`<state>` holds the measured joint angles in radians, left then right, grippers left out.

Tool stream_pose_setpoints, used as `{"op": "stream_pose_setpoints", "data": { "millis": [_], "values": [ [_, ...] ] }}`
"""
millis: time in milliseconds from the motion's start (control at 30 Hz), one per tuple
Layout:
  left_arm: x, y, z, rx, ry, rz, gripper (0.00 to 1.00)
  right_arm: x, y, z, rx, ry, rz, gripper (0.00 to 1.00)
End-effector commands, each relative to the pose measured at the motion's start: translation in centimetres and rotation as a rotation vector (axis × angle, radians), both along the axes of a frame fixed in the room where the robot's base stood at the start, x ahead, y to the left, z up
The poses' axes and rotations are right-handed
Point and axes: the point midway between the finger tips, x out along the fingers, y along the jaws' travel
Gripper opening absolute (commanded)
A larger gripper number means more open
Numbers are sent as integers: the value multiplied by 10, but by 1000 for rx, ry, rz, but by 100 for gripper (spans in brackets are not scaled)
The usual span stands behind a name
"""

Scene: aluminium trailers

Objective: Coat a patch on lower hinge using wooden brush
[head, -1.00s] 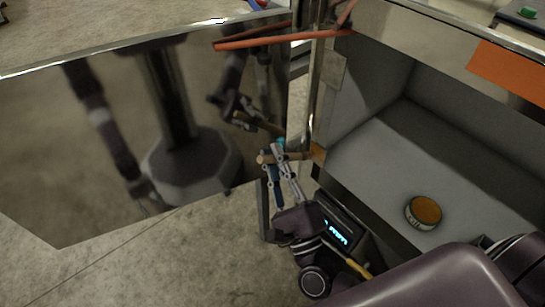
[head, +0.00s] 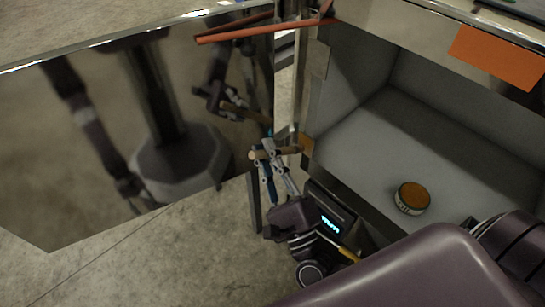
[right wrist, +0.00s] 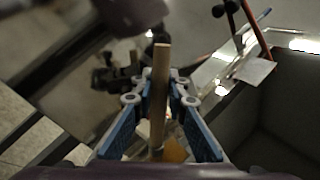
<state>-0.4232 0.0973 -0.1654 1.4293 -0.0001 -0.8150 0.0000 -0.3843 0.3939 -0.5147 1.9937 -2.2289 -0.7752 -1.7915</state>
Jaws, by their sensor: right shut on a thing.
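My right gripper (head: 272,157) is shut on the wooden brush (head: 258,155), whose pale handle lies roughly level across its fingertips. In the right wrist view, the brush handle (right wrist: 161,80) stands between the blue-padded fingers of the gripper (right wrist: 158,100). The brush's far end points at the door edge of the trailer box. An orange-brown patch (head: 306,143) shows there, at or touching the brush end. I cannot tell whether it is bristles or the coated lower hinge, and the bristles are not clearly visible. My left gripper is not in view.
A round tin (head: 412,197) with an orange-brown top stands on the grey floor of the open trailer box (head: 375,140). The mirror-like open door (head: 60,215) fills the left and reflects my arm. A red-orange bar (head: 235,33) crosses above the gripper.

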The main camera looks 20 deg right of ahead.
Motion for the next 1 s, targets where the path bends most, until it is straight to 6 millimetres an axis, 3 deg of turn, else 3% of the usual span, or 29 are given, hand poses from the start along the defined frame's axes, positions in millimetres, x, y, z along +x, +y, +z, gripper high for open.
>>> {"op": "stream_pose_setpoints", "data": {
  "millis": [200,567,1000],
  "values": [
    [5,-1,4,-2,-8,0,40,13,3,0,0,-1,-2,0],
    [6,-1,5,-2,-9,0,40,12,6,0,1,0,-1,0],
    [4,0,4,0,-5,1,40,-2,47,-1,2,1,-1,0]
  ]
}}
